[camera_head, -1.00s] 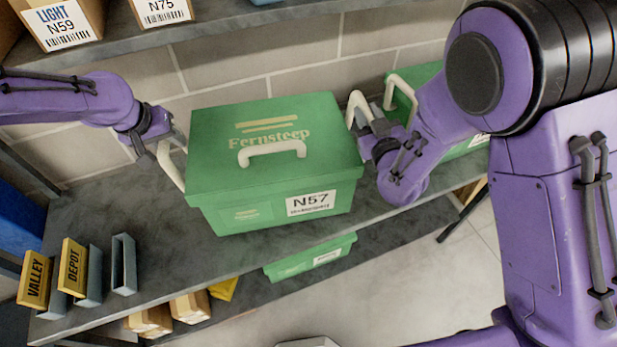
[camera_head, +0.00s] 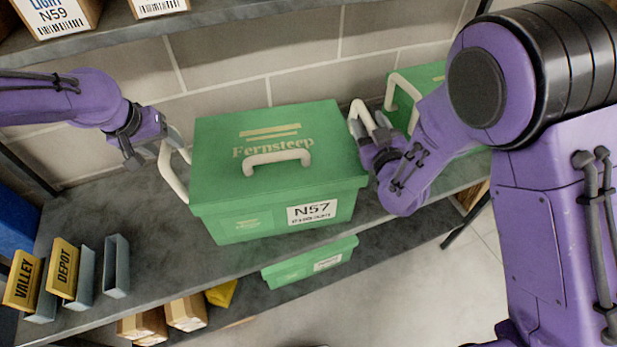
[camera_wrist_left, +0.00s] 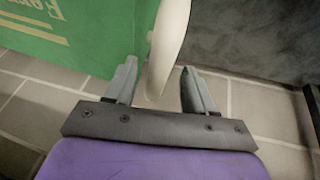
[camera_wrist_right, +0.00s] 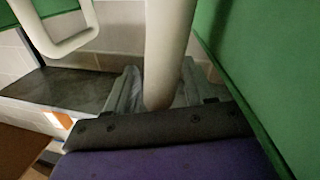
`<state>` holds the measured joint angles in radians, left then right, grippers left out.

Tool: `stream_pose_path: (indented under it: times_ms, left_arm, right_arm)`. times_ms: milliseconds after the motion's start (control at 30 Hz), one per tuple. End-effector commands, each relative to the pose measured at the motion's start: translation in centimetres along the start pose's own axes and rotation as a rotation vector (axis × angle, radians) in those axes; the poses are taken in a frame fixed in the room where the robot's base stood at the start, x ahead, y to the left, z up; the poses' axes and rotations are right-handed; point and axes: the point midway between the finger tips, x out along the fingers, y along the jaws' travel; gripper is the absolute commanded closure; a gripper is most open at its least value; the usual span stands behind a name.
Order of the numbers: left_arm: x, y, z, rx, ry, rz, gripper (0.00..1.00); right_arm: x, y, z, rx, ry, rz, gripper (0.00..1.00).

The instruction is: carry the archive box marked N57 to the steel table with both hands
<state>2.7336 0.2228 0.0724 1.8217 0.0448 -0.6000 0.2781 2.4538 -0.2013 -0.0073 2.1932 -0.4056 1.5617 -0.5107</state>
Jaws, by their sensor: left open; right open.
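The green archive box marked N57 (camera_head: 272,185) sits upright on the grey shelf, lid on. It has white handles at its left side (camera_head: 172,172) and right side (camera_head: 361,120). My left gripper (camera_head: 172,136) is open at the top of the left handle. In the left wrist view that handle (camera_wrist_left: 168,45) comes between the parted fingers (camera_wrist_left: 158,88). My right gripper (camera_head: 380,128) is open at the right handle. In the right wrist view the handle (camera_wrist_right: 168,45) stands between its fingers (camera_wrist_right: 160,92). I cannot tell whether either finger touches. No steel table is in view.
Another green box (camera_head: 425,85) stands close to the right, behind my right gripper. Sign blocks marked VALLEY (camera_head: 22,280) and DEPOT (camera_head: 63,268) stand at the shelf's left. An upper shelf (camera_head: 180,20) holds labelled boxes. A green box (camera_head: 310,262) lies below.

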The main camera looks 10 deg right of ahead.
Motion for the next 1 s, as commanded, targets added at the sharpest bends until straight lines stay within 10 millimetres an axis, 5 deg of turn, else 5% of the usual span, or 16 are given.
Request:
stream_pose_path:
  times_ms: [200, 333, 467, 800, 1000]
  left_arm:
    - [-5.7, 0.0, -0.3, 0.0, 0.004, 0.0, 0.46]
    - [-7.7, 0.0, -0.4, 0.001, 0.001, -0.001, 0.46]
    - [-8.6, 0.0, -0.3, 0.001, -0.001, -0.001, 0.46]
    - [-8.6, 0.0, -0.3, 0.001, -0.001, -0.001, 0.46]
    - [-8.6, 0.0, -0.3, 0.001, -0.001, -0.001, 0.46]
  right_arm:
    - [0.0, 0.0, 0.0, 0.0, 0.0, -0.001, 0.46]
    - [0.0, 0.1, 0.0, 0.0, 0.0, 0.001, 0.46]
    - [-0.3, 0.0, 0.0, 0.0, 0.0, 0.0, 0.46]
    - [-6.5, 0.0, 0.0, -0.001, 0.0, -0.001, 0.46]
    - [-7.7, 0.1, -0.1, 0.0, 0.003, 0.001, 0.46]
